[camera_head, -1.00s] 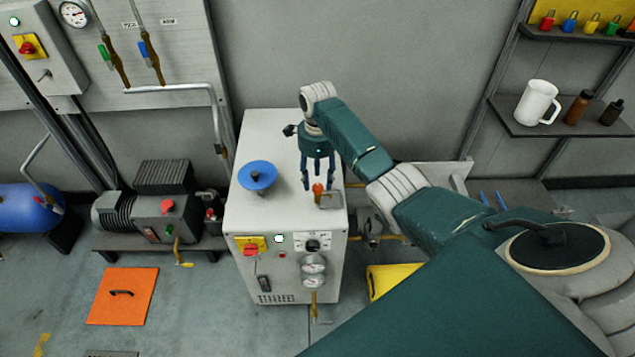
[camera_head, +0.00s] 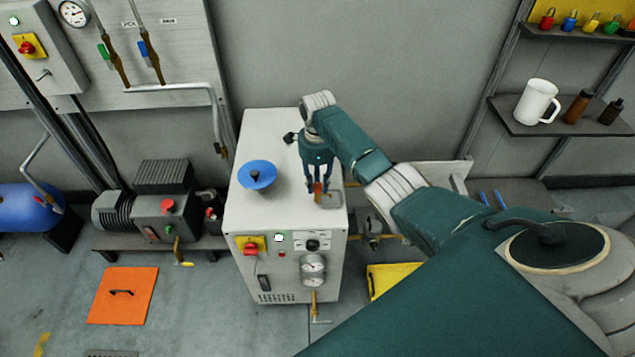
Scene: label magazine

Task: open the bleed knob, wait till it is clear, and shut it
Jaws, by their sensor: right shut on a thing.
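The bleed knob (camera_head: 318,187) is a small orange-red knob on top of the white cabinet (camera_head: 288,130), near its right edge. It stands by a small grey tray (camera_head: 331,201). My right gripper (camera_head: 318,190) points down from above and is shut on the knob, with its fingers on either side and partly hiding it. Whether the knob is turned open or shut cannot be told, and no fluid is visible at this size. My left gripper is not in view.
A blue funnel-like dish (camera_head: 257,175) stands on the cabinet left of my gripper. The cabinet front carries a red switch (camera_head: 250,249), a lit lamp (camera_head: 279,238) and gauges (camera_head: 313,264). A shelf with a white jug (camera_head: 537,101) is at the right.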

